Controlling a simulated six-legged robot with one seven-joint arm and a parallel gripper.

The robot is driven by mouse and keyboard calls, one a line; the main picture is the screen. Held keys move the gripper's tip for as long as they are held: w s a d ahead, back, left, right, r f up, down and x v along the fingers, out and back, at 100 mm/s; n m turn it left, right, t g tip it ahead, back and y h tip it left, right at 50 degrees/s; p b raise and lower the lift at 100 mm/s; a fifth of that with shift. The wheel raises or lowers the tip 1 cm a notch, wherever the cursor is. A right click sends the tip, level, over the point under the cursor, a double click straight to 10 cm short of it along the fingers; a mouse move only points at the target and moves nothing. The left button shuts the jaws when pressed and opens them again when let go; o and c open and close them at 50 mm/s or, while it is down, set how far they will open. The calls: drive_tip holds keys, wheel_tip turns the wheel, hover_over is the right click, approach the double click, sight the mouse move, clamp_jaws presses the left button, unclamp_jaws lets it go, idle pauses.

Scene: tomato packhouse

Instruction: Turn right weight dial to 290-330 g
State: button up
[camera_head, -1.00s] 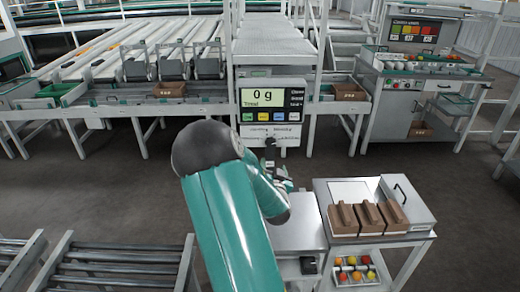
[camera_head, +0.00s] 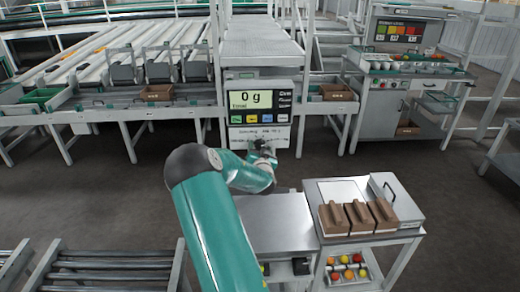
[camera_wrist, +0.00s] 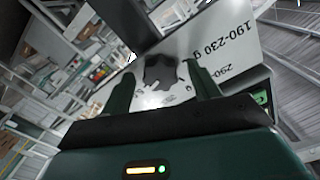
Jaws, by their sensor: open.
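The dark dial knob (camera_wrist: 160,70) stands on a pale panel in the wrist view. Printed labels beside it read "190-230 g" and "290-", with the second cut off. My gripper (camera_wrist: 161,84) is open, its two dark fingers on either side of the knob; I cannot tell whether they touch it. In the head view my gripper (camera_head: 263,150) is at the white dial panel (camera_head: 240,138) below the scale display (camera_head: 258,102), which reads 0 g. My gripper largely hides the knob there, and its pointer setting cannot be read.
A steel cart (camera_head: 275,222) stands in front, carrying brown cartons (camera_head: 358,217) on its right side and colored tomatoes (camera_head: 346,267) below. Roller conveyors (camera_head: 110,272) lie at the lower left. A grading station (camera_head: 408,85) is at the back right. Dark floor lies between.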

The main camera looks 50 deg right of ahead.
drive_tip(key=shift+w+d, duration=0.15)
drive_tip(key=shift+d, duration=0.1)
drive_tip(key=c, duration=1)
drive_tip(key=shift+o, duration=0.2)
